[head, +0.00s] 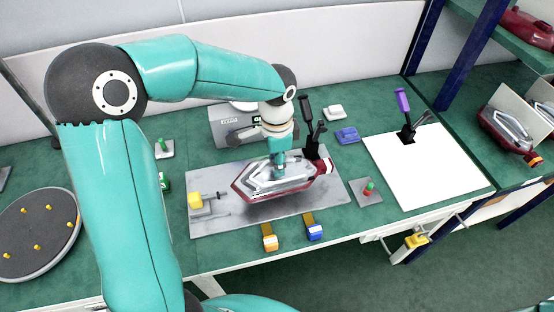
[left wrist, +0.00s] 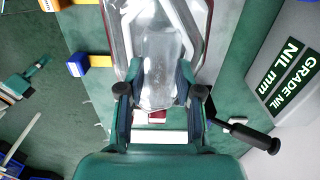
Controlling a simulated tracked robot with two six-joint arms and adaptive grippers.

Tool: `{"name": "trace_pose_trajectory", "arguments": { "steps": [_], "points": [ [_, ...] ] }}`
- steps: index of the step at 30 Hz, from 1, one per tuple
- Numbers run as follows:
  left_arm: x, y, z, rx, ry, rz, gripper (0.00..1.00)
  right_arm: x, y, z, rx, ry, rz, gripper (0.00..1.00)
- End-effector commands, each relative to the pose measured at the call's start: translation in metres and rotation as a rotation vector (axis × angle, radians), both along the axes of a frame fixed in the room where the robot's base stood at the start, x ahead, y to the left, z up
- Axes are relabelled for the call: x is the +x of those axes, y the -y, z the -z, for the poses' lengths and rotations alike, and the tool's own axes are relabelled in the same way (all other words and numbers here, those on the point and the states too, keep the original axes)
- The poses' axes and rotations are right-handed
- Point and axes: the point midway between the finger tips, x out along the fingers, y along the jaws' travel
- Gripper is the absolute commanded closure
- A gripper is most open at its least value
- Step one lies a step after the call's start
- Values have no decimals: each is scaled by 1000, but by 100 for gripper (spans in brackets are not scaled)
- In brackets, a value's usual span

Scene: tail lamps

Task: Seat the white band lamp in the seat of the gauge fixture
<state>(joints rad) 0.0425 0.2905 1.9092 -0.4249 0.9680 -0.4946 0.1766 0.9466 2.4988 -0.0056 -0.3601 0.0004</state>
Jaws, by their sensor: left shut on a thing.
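The lamp (head: 260,192), with a clear lens, dark red rim and a pale mark near its right end, is over the grey plate of the gauge fixture (head: 215,222). My left gripper (head: 278,168) is shut on the lamp from above. In the left wrist view, the fingers (left wrist: 162,95) grip both sides of the lens of the lamp (left wrist: 155,45). A shadow shows under the lamp's front edge. I cannot tell whether it touches the fixture, and the seat is hidden beneath it. My right gripper is not in view.
A black toggle clamp (head: 312,135) stands at the lamp's right end, and a yellow-knobbed plunger (head: 195,201) at its left. A white board (head: 425,175) with a purple-handled clamp (head: 403,102) lies right.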

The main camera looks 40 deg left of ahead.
Motion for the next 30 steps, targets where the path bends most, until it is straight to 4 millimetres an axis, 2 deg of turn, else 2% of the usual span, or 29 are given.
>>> {"name": "trace_pose_trajectory", "arguments": {
  "steps": [17, 18, 23, 30],
  "points": [
    [0, -1, 22, 1, 1, -2, 100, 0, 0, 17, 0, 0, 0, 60],
    [0, -1, 22, 0, 1, -2, 64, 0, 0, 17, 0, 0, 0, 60],
    [0, -1, 20, 1, 1, -2, 37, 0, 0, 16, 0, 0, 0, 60],
    [-1, -1, 21, 0, -1, -1, 36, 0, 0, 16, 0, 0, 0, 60]
  ]
}}
